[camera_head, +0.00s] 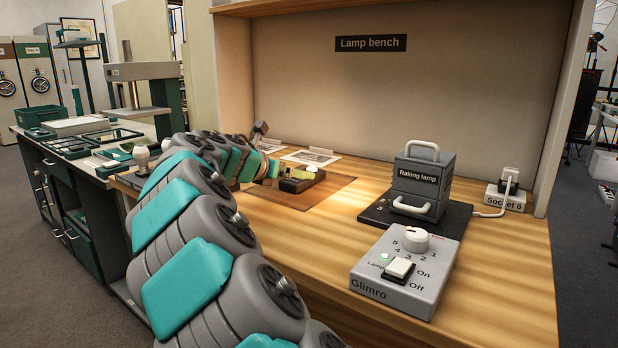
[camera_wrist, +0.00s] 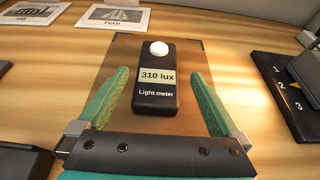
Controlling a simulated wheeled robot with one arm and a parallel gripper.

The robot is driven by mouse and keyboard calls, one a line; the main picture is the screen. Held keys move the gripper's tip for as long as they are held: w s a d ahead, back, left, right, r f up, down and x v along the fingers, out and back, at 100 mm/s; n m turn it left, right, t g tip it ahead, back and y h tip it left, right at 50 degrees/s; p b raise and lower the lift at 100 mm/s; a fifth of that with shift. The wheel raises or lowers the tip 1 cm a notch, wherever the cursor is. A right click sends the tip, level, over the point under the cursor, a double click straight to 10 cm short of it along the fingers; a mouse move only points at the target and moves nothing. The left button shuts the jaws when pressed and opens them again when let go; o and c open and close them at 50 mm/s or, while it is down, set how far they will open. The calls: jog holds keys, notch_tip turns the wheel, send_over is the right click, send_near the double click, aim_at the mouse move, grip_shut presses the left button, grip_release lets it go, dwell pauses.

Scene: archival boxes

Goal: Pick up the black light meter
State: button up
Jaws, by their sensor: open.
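The black light meter (camera_wrist: 155,101) lies on a brown mat (camera_wrist: 189,55) in the wrist view. It has a white dome at its far end and a display reading 310 lux. My gripper (camera_wrist: 160,76) is open, with one green finger on each side of the meter and a visible gap to both. In the head view the meter (camera_head: 296,186) shows small and partly covered by my gripper (camera_head: 283,172) on the bench.
Printed cards (camera_wrist: 114,18) lie beyond the mat. A black numbered device (camera_wrist: 283,98) is to the right in the wrist view. The raking lamp (camera_head: 421,184), the grey Glimro control box (camera_head: 396,297) and socket 6 (camera_head: 505,195) stand right on the bench.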

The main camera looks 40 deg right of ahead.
jog(key=x, duration=0.6)
jog(key=shift+w+a+f, duration=0.1)
jog(key=shift+f, duration=0.15)
jog(key=shift+r, duration=0.1)
jog(key=c, duration=1.6)
